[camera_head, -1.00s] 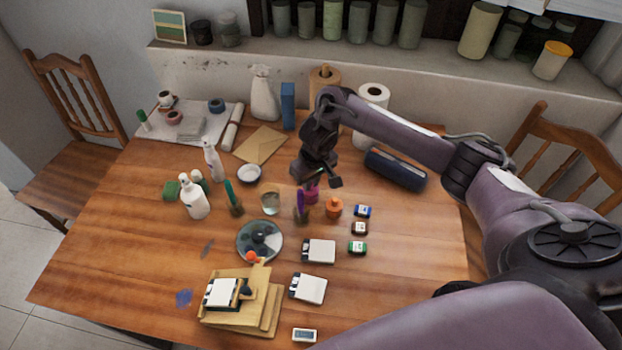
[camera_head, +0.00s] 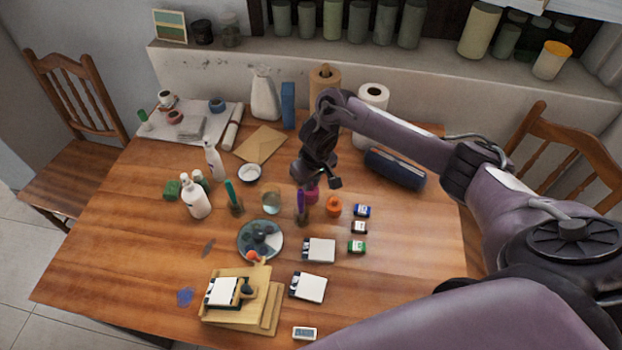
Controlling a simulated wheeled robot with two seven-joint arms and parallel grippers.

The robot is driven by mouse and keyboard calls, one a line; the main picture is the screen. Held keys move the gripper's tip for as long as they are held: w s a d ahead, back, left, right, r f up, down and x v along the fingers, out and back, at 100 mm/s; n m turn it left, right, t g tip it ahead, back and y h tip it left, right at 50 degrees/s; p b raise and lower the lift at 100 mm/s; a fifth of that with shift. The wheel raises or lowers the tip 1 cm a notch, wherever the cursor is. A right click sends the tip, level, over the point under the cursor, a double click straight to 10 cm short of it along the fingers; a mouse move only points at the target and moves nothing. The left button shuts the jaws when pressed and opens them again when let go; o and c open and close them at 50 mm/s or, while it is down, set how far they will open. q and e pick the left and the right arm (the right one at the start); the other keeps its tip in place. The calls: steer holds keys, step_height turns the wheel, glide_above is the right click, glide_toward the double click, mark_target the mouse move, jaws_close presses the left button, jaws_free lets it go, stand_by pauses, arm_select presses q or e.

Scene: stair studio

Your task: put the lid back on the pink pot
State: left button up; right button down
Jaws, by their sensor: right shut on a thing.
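The pink pot (camera_head: 312,195) stands on the wooden table, right of the centre, between a purple upright item and an orange pot. My right gripper (camera_head: 317,183) points down right over the pink pot and hides its top. Its jaws are shut on the lid, which the gripper itself mostly covers. I cannot tell whether the lid touches the pot's rim. My left gripper is not in view.
The orange pot (camera_head: 333,207) stands close on the right and the purple upright item (camera_head: 301,204) close on the left. A glass jar (camera_head: 271,202), small bottles (camera_head: 361,211) and a round dish (camera_head: 260,240) are nearby. A dark blue case (camera_head: 395,170) lies behind at right.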

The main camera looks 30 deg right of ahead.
steer(key=shift+p, duration=0.5)
stand_by(0.7)
stand_by(0.3)
steer(key=c, duration=1.3)
jaws_free()
steer(key=o, duration=0.5)
steer(key=shift+c, duration=0.2)
steer(key=shift+r+p, duration=3.5)
steer(key=shift+p, duration=0.9)
